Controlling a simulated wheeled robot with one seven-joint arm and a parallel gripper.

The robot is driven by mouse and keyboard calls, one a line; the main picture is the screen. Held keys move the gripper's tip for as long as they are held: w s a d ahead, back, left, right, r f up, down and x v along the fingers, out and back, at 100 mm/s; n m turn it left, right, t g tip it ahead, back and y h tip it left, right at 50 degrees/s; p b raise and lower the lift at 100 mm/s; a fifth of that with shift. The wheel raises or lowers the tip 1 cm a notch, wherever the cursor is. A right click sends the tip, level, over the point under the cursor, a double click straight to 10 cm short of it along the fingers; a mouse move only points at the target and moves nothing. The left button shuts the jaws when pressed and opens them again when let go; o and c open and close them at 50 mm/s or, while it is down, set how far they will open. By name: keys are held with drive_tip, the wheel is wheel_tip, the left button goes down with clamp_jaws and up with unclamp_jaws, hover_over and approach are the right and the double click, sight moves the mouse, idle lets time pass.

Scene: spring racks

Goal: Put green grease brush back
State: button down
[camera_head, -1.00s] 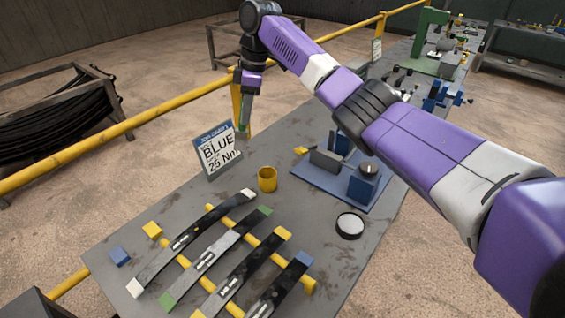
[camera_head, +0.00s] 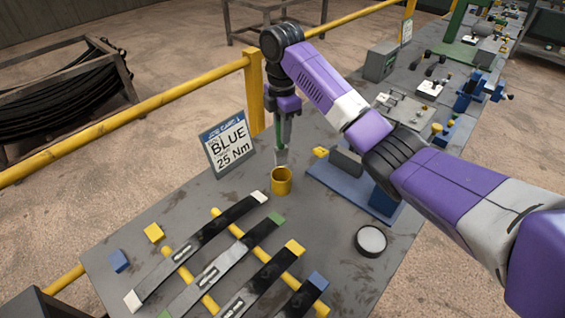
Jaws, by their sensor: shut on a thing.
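My gripper (camera_head: 284,118) is shut on the green grease brush (camera_head: 279,135), which hangs upright with its bristles (camera_head: 281,157) down. The bristles are just above the yellow cup (camera_head: 281,184) in the picture. A small gap seems to show between the bristle tip and the cup's rim, though the exact depth is hard to tell. The cup stands on the grey bench (camera_head: 190,221).
A sign reading "BLUE 25 Nm" (camera_head: 230,147) stands left of the cup. Several leaf springs (camera_head: 201,248) lie on yellow bars in front. A blue fixture (camera_head: 345,185) and a round tin (camera_head: 370,241) are to the right. Blue (camera_head: 118,261) and yellow (camera_head: 153,233) blocks lie left.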

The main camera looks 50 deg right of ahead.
drive_tip(key=b, duration=0.4)
hover_over(282, 164)
drive_tip(key=f, duration=0.6)
drive_tip(key=shift+w+d+f, duration=0.2)
drive_tip(key=shift+w+d, duration=0.1)
drive_tip(key=shift+d+f+p, duration=0.1)
drive_tip(key=shift+f+p, duration=0.35)
drive_tip(key=shift+f, duration=2.2)
drive_tip(key=c, duration=1.2)
unclamp_jaws()
wheel_tip(282, 164, up, 12)
drive_tip(key=p, duration=0.3)
